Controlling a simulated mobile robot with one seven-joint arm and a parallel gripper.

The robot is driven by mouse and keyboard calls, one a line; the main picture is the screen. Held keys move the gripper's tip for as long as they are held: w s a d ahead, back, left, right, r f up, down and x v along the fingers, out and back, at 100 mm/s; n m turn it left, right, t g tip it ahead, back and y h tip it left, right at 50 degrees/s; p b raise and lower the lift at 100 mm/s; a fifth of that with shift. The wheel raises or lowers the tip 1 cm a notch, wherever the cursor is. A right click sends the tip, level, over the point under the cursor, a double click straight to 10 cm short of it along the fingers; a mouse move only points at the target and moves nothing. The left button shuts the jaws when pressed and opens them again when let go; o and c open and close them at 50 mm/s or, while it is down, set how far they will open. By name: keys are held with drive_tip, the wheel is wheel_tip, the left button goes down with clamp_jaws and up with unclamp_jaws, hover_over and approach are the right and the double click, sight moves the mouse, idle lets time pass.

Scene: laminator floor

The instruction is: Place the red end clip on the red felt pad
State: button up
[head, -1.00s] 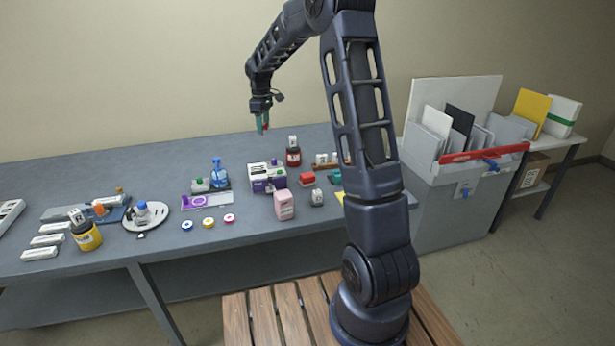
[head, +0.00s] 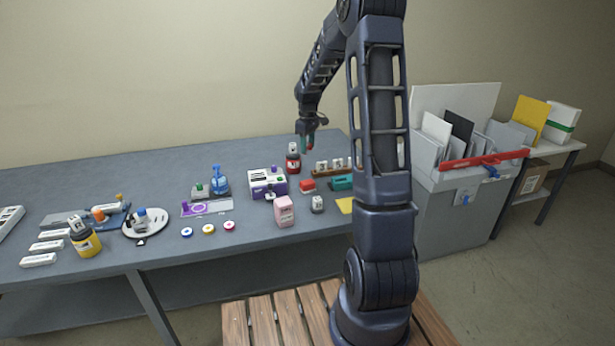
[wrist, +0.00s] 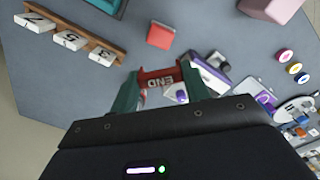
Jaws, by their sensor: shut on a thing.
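My gripper (head: 308,145) is above the back right part of the bench in the head view. In the wrist view, its teal fingers (wrist: 160,84) are shut on the red end clip (wrist: 158,80), which shows the word END. The clip is a small red spot between the fingertips in the head view (head: 310,148). A red square (wrist: 160,35), apparently the red felt pad, is on the bench beyond the clip in the wrist view. It also shows below the gripper in the head view (head: 307,185). The clip is held above the bench, apart from the red square.
A wooden rack with numbered white blocks (wrist: 70,38) and a teal tray (head: 342,182) are near the red square. A red jar (head: 293,164), a purple-and-white box (head: 268,185) and a pink container (head: 284,211) stand close by. Small discs (head: 208,229) lie further left.

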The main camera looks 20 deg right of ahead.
sight(307, 182)
wheel_tip(307, 182, down, 14)
drive_tip(key=shift+r, duration=0.1)
idle(0.5)
drive_tip(key=o, duration=0.9)
drive_tip(key=shift+o, duration=0.2)
wheel_tip(307, 182, up, 12)
drive_tip(key=shift+r, duration=0.1)
drive_tip(key=s+a+r+m+t, duration=0.2)
drive_tip(key=s+r+m, duration=0.2)
drive_tip(key=s+r, duration=1.3)
drive_tip(key=s+m+t, duration=0.2)
drive_tip(key=s+m, duration=0.3)
drive_tip(key=s, duration=1.8)
drive_tip(key=shift+r+t, duration=0.3)
